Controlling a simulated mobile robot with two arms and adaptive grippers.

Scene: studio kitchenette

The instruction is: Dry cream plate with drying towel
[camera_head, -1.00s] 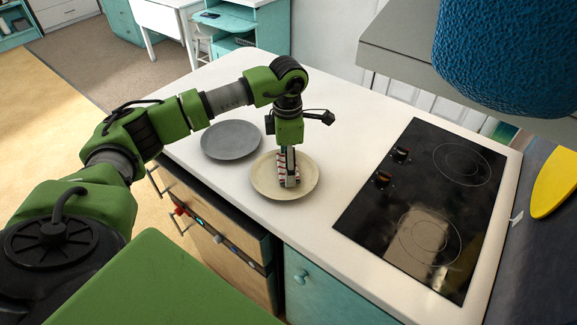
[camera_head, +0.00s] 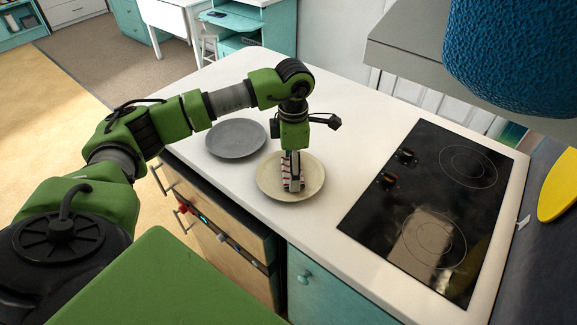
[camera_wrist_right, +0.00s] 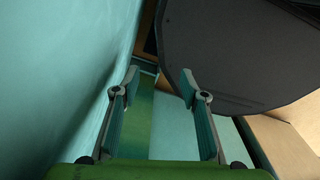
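The cream plate (camera_head: 313,178) lies flat on the white counter in the head view. My left gripper (camera_head: 292,186) points straight down over the plate's middle. It is shut on the drying towel (camera_head: 286,173), a small cloth with white and red stripes. The towel's lower end appears to touch the plate's surface; the fingers hide part of it. My right gripper (camera_wrist_right: 159,82) is open and empty in the right wrist view, its two fingers well apart. It is not visible in the head view.
A grey plate (camera_head: 236,138) sits on the counter just behind and left of the cream plate. A black cooktop (camera_head: 425,205) is at the right. A blue textured object (camera_head: 515,55) hangs at the upper right. Teal surfaces (camera_wrist_right: 60,70) stand close beside my right gripper.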

